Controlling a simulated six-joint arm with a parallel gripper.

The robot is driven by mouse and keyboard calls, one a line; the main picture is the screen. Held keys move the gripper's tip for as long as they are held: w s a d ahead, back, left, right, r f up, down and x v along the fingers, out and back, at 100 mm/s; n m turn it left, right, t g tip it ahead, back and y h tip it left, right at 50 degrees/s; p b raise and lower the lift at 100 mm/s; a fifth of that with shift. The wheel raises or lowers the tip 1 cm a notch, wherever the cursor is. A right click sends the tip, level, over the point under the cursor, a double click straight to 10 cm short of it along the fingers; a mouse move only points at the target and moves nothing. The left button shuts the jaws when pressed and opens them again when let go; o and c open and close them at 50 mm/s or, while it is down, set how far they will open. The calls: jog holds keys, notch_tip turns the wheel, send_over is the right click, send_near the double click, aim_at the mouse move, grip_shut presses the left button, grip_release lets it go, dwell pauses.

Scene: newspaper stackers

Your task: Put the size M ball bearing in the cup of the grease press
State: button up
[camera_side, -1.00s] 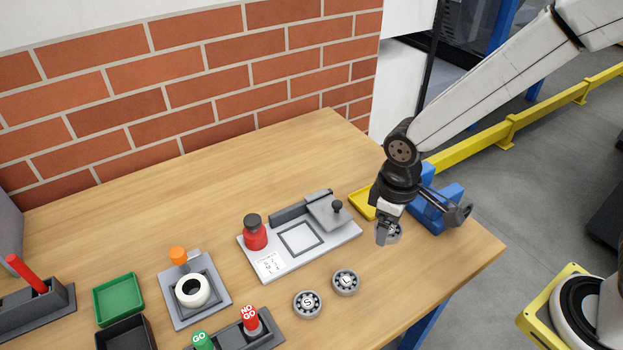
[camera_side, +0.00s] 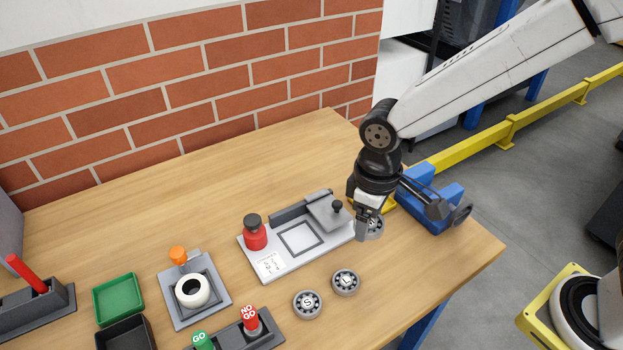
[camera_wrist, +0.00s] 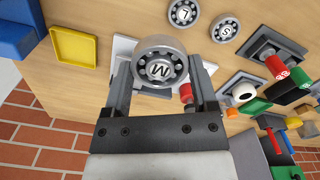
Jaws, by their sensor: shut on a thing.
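The size M ball bearing (camera_wrist: 160,66) is held between the two fingers of my gripper (camera_side: 367,230), its M face toward the wrist camera. In the side view the bearing (camera_side: 376,228) shows partly behind the fingers, at the right end of the light grey fixture plate. The grey square base with a white round cup and an orange knob, which looks like the grease press (camera_side: 215,314), stands well to the left. Its white cup (camera_side: 193,290) has a dark opening. The cup also shows in the wrist view (camera_wrist: 243,92), right of my gripper.
The light grey fixture (camera_side: 286,268) with a red knob lies between my gripper and the press. Bearings L (camera_side: 345,282) and S (camera_side: 308,304) lie in front of it. A green tray (camera_side: 118,299) and the GO/NO GO gauge stand (camera_side: 268,339) are near the press.

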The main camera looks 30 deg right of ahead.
jog(key=shift+a+r, duration=0.35)
jog(key=shift+a, duration=0.05)
jog(key=shift+w+a+f, duration=0.15)
jog(key=shift+w+f, duration=0.05)
jog(key=shift+w, duration=0.15)
jog(key=w+a+f, duration=0.3)
jog(key=w+f, duration=0.1)
jog(key=w, duration=0.4)
send_over(300, 238)
jog(key=s, duration=0.1)
jog(key=f, duration=0.4)
jog(key=shift+s+d, duration=0.15)
jog(key=shift+d, duration=0.1)
jog(key=shift+w+a+f, duration=0.2)
jog(key=shift+w+f, duration=0.25)
jog(key=shift+f, duration=0.05)
jog(key=shift+w+f, duration=0.2)
jog(key=shift+f, duration=0.1)
jog(key=shift+a+f, duration=0.1)
jog(key=shift+f, duration=1.4)
jog(key=shift+f, duration=0.15)
